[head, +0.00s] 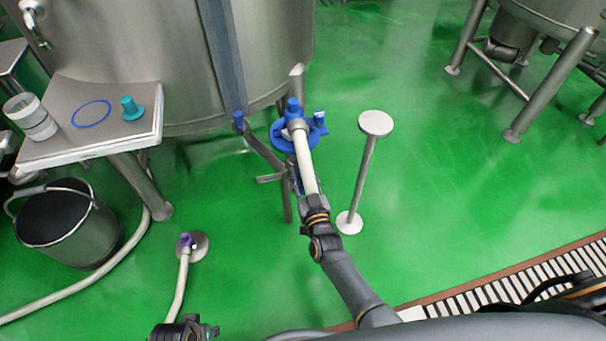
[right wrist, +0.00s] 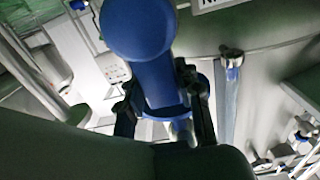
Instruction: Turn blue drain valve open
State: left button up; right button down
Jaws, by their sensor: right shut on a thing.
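The blue drain valve is below the big steel tank. In the right wrist view its blue handle (right wrist: 150,75) has a round end close to the camera. My right gripper (right wrist: 165,105) is shut on that handle, with one dark finger on each side. In the head view my right arm reaches up from the bottom to blue fittings (head: 293,110) beside the tank. A pale tube-like part covers the grip there, so the handle's angle is hard to read. The end of my left arm (head: 183,329) shows at the bottom edge; its fingers are not clear.
The steel tank (head: 170,60) stands behind the valve. A round-topped stand (head: 375,123) is close on the right. At left are a steel table (head: 90,148), a bucket (head: 68,245) and a pale hose (head: 100,280). Green floor is open at right, up to a grating (head: 520,285).

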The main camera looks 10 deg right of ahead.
dwell(0.3)
jog(key=c, duration=0.9)
grip_release()
jog(key=shift+a, duration=0.1)
jog(key=shift+s, duration=0.1)
jog(key=s, duration=1.1)
jog(key=shift+s+d, duration=0.25)
jog(key=shift+s, duration=0.15)
jog(key=shift+f, duration=0.15)
